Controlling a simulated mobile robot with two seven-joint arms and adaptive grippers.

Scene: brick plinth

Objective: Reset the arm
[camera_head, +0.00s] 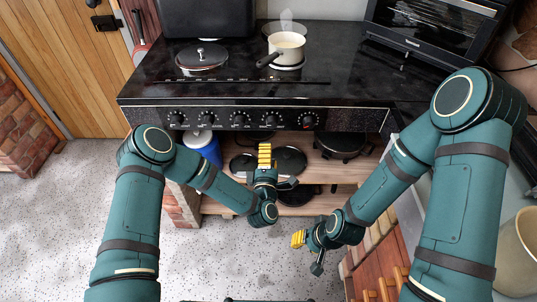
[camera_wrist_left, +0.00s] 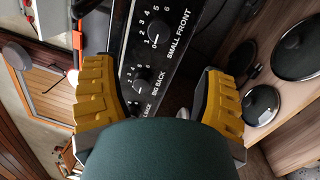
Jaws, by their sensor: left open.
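My left gripper (camera_head: 265,156) has yellow fingers and is in front of the stove, just below its row of knobs. In the left wrist view its two yellow fingers (camera_wrist_left: 158,95) stand wide apart with nothing between them but the knob panel behind. My right gripper (camera_head: 299,239) is lower and a little to the right, over the floor in front of the shelf. Its yellow finger pads point left, and I cannot tell how far apart they are. My left arm (camera_head: 135,215) and right arm (camera_head: 455,195) are both bent inward.
The black stove (camera_head: 345,75) carries a steaming saucepan (camera_head: 287,45) and a lidded pan (camera_head: 202,57). Its knob panel (camera_head: 250,119) is close to my left gripper. Below, a wooden shelf (camera_head: 330,172) holds dark pans and a blue container (camera_head: 203,148). Speckled floor (camera_head: 225,255) is clear between my arms.

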